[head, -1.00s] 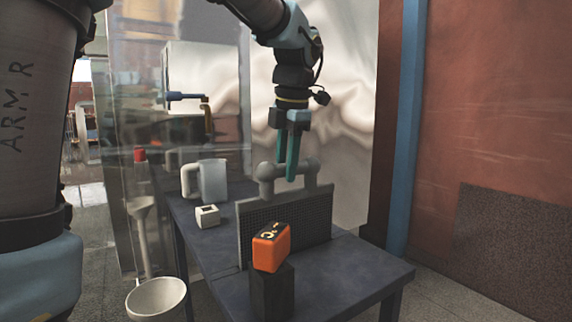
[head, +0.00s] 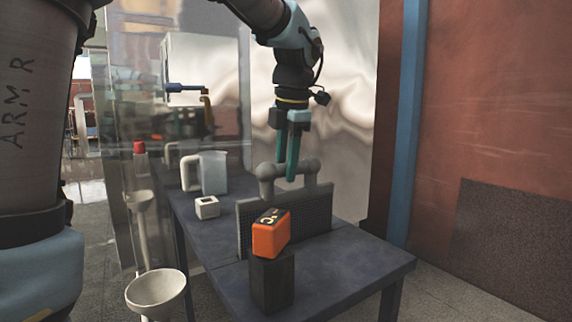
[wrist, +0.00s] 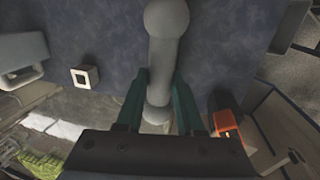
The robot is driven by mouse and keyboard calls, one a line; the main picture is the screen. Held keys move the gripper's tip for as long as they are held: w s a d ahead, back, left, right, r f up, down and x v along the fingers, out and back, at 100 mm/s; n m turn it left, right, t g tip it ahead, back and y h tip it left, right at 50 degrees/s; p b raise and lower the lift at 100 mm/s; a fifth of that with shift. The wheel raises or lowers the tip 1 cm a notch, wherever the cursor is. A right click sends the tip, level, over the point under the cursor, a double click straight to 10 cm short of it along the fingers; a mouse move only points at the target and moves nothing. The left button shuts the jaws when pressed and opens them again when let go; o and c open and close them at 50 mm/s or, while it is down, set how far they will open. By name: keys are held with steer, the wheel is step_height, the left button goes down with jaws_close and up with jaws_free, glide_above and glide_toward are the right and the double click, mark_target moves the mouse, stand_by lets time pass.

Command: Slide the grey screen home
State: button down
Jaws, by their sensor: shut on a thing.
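The grey screen (head: 318,217) is an upright mesh panel in a plain frame, at the dark table's middle. A thick grey handle (head: 266,180) runs along its top. My gripper (head: 286,170) comes down from above with its green fingers on either side of the handle's bar, shut on it. In the wrist view the fingers (wrist: 160,98) flank the grey handle (wrist: 167,60). The screen's lower edge is partly hidden behind an orange device, so I cannot tell whether it rests on the table or sits in a slot.
The orange device (head: 270,238) stands on a black block (head: 272,285) close in front of the screen. A jug (head: 213,173) and a small white block (head: 207,207) stand at the left on the table (head: 350,278). A white funnel-like bowl (head: 156,290) is left of the table.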

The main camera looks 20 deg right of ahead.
mark_target(287, 197)
steer(key=shift+s+f+b+x, duration=0.1)
steer(key=shift+s+b+x, duration=0.2)
steer(key=shift+b+x, duration=1)
steer(key=shift+s+f+b+x, duration=0.1)
steer(key=shift+s+b+x, duration=0.25)
steer(key=shift+b+x, duration=1)
steer(key=shift+s+b+x, duration=0.3)
steer(key=shift+b+x, duration=0.4)
steer(key=shift+x, duration=1.2)
steer(key=shift+c, duration=2.2)
jaws_free()
steer(key=shift+d, duration=0.1)
steer(key=p+v, duration=0.1)
steer(key=v, duration=1)
steer(key=shift+f, duration=0.1)
